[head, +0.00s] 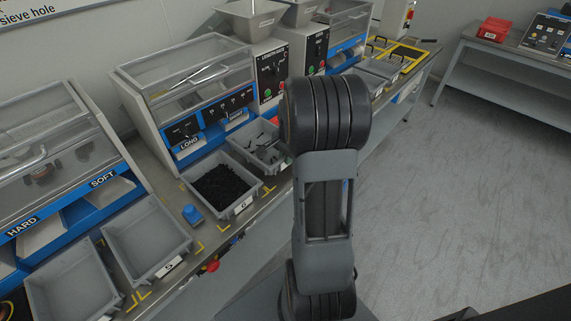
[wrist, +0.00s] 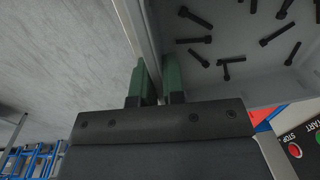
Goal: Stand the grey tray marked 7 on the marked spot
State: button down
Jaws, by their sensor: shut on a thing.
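A grey tray (head: 247,147) with several dark bolts in it stands on the bench, partly hidden behind my arm in the head view. Its number cannot be read. In the wrist view, my gripper (wrist: 159,78) has its green fingers on either side of the wall of a grey tray (wrist: 222,15) holding black bolts, and is shut on that wall. The head view does not show my gripper, as my arm covers it. Yellow corner marks (head: 268,190) lie on the bench near the trays; which belong to the marked spot cannot be told.
A grey tray marked 6 (head: 244,206) full of black pieces stands just left of the bolt tray. Further left are an empty tray marked 5 (head: 170,267), another empty tray (head: 70,290) and a blue object (head: 193,214). Blue-and-white sorting machines (head: 195,85) line the bench's back.

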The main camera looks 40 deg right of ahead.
jog(key=shift+w+f, duration=0.2)
jog(key=shift+w, duration=0.05)
jog(key=shift+w+f, duration=0.1)
jog(key=shift+f, duration=1.6)
jog(key=shift+b, duration=0.3)
jog(key=shift+f, duration=0.15)
jog(key=c, duration=1.2)
grip_release()
